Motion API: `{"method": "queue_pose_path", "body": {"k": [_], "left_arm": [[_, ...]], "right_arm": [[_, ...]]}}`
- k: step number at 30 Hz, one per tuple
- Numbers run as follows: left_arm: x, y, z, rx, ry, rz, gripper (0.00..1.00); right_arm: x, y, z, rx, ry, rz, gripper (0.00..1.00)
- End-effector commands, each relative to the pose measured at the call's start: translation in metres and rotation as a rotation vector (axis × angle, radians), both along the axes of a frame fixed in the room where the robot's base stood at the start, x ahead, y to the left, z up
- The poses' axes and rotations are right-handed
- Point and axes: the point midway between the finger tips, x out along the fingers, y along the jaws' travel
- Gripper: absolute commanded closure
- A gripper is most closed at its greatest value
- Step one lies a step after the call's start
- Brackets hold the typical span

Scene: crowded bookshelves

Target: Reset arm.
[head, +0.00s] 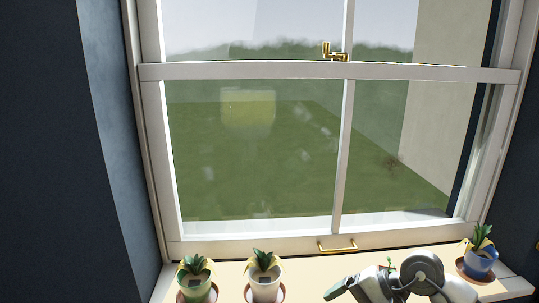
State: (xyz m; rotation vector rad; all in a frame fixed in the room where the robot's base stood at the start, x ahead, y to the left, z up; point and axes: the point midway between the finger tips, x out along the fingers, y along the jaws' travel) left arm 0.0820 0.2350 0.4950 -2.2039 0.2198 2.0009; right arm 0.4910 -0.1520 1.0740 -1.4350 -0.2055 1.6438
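Part of an arm of mine, seemingly the right one, shows at the bottom right of the head view. It is white and grey with a round dark joint. Its narrow grey-green end (340,288), which looks like my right gripper, points left in front of the window sill. Only one side of this end shows, so I cannot tell whether it is open or shut. No held thing can be seen at it. My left arm and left gripper are out of view.
A sash window (280,160) with a brass handle (337,246) fills the middle. On the sill (225,274) stand a green-and-yellow potted plant (196,284), a white one (264,281) and a blue one (480,262). Green leaves (389,263) show behind my arm. Dark walls flank the window.

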Motion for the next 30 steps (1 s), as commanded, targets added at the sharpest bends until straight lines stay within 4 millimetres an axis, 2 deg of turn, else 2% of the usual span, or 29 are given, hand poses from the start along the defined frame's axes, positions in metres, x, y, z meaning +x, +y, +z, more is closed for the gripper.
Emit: {"method": "queue_pose_path", "body": {"k": [1, 3, 6, 10, 14, 17, 20, 23, 24, 26, 30], "left_arm": [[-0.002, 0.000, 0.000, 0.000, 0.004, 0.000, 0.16], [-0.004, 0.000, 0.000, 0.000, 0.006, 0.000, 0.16], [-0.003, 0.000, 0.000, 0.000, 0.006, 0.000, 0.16], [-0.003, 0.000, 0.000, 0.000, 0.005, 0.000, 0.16], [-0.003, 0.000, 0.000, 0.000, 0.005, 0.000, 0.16], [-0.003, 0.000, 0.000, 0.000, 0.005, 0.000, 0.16], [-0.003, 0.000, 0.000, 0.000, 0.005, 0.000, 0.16], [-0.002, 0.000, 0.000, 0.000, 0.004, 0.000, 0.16], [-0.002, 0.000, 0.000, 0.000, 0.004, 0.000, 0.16], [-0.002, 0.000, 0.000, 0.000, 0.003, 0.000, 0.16], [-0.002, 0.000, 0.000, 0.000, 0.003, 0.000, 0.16]], "right_arm": [[-0.008, 0.021, 0.004, 0.131, 0.046, -0.042, 0.16], [-0.016, 0.048, 0.016, 0.341, 0.133, -0.124, 0.16], [-0.025, 0.074, 0.042, 0.663, 0.309, -0.259, 0.16], [-0.027, 0.081, 0.074, 1.064, 0.602, -0.446, 0.16], [-0.021, 0.062, 0.091, 1.448, 0.947, -0.642, 0.16], [-0.015, 0.036, 0.087, 1.730, 1.233, -0.798, 0.16], [-0.013, 0.006, 0.067, 2.004, 1.529, -0.957, 0.16], [-0.020, -0.023, 0.033, 2.273, 1.821, -1.123, 0.16], [-0.025, -0.033, 0.016, -2.163, -1.759, 1.085, 0.16], [-0.038, -0.046, -0.010, -1.965, -1.620, 1.007, 0.16], [-0.083, -0.065, -0.072, -1.562, -1.280, 0.844, 0.16]]}}
